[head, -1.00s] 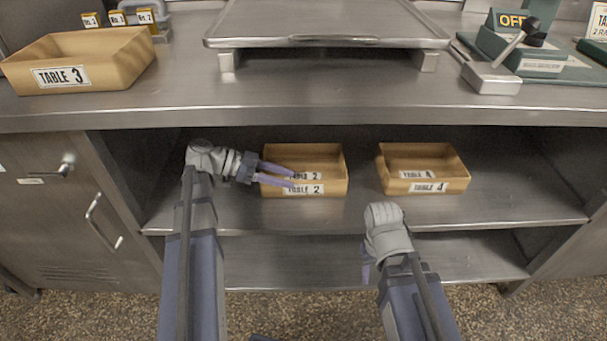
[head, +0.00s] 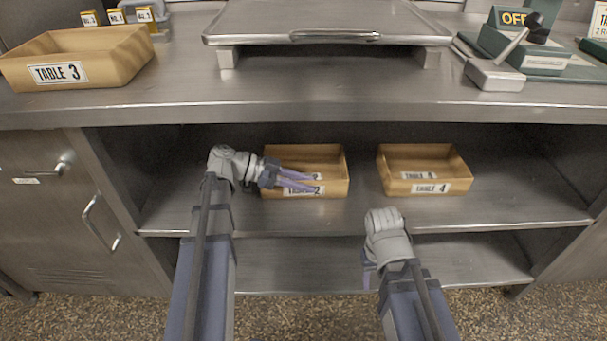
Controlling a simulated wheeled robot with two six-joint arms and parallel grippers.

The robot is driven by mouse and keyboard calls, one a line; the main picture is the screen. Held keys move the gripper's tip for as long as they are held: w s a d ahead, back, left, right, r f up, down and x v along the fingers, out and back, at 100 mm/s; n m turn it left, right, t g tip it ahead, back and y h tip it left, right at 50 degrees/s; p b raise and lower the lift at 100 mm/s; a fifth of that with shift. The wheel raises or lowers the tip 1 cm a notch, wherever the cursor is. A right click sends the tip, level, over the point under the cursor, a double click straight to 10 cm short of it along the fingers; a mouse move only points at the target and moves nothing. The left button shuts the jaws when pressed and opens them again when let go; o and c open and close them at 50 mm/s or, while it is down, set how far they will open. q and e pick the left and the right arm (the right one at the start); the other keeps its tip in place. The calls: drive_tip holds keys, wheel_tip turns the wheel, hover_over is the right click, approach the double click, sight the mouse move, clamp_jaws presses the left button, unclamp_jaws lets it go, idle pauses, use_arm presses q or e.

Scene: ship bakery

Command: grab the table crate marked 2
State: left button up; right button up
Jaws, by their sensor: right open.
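The crate marked TABLE 2 (head: 334,188) is a tan, open-topped box on the upper shelf under the counter, left of centre. My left gripper (head: 318,184) is at its front wall, coming in from the left. Its two purple fingers are apart, one over the crate's inside and the other in front of the label, partly covering it. I cannot tell whether they touch the wall. My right gripper (head: 368,272) hangs low in front of the shelf, mostly hidden by its own wrist; it is open and away from the crates.
The TABLE 4 crate (head: 458,184) stands right of it with a gap between. The TABLE 3 crate (head: 125,66) is on the counter (head: 330,112) at left, whose edge overhangs the shelf (head: 520,205). A large metal plate (head: 270,20) and a green device (head: 500,45) also stand on the counter.

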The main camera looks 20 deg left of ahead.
use_arm(q)
clamp_jaws()
idle(1.1)
